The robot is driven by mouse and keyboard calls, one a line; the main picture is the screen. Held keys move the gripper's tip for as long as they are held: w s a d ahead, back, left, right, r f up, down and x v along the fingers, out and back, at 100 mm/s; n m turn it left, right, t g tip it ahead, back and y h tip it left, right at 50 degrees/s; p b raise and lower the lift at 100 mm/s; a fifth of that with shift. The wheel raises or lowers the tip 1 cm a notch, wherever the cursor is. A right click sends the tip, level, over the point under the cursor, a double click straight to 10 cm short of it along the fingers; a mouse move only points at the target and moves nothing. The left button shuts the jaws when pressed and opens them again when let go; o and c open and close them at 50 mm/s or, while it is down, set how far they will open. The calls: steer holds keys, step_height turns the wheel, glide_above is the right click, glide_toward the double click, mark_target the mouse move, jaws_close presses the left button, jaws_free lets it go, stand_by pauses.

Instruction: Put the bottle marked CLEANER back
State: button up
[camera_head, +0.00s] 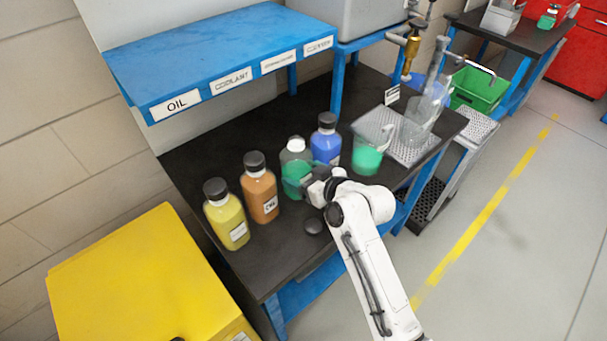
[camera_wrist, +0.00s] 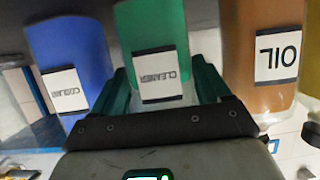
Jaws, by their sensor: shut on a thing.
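The green bottle marked CLEANER (camera_wrist: 158,30) is between the fingers of my gripper (camera_wrist: 163,88), which is shut on it. In the head view this green bottle (camera_head: 295,160) is upright at the bench, between an orange and a blue bottle, and my gripper (camera_head: 303,183) reaches it from the front right. Its upper part looks clear and its lower part is partly hidden by the gripper. I cannot tell whether its base touches the bench.
A yellow bottle (camera_head: 226,215), an orange bottle (camera_head: 260,190) and a blue bottle (camera_head: 327,140) stand close by on the black bench (camera_head: 285,255). A beaker of green liquid (camera_head: 368,158) and a clear vessel (camera_head: 420,118) stand to the right. A yellow cabinet (camera_head: 130,285) is at left.

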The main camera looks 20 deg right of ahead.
steer(key=o, duration=1.2)
steer(key=shift+r, duration=0.1)
steer(key=b+v, duration=0.1)
steer(key=v, duration=1.1)
steer(key=s+d+f+m+g+h, duration=0.1)
steer(key=s+f+g, duration=0.3)
steer(key=s, duration=0.5)
steer(key=s+d+f+m+g+h, duration=0.1)
steer(key=s+f+g, duration=0.3)
steer(key=s, duration=0.5)
steer(key=s+d+f+m+g+h, duration=0.1)
steer(key=s+f+m+g+h, duration=0.1)
steer(key=s+f, duration=0.4)
steer(key=shift+s+d+f+g+h, duration=0.1)
steer(key=shift+s+g, duration=0.2)
steer(key=shift+s, duration=0.4)
steer(key=shift+s+d+f+g+h, duration=0.15)
steer(key=shift+s+g, duration=0.15)
steer(key=shift+s, duration=0.35)
steer(key=shift+s+d+f+g+h, duration=0.1)
steer(key=shift+s+g, duration=0.2)
steer(key=shift+s, duration=0.4)
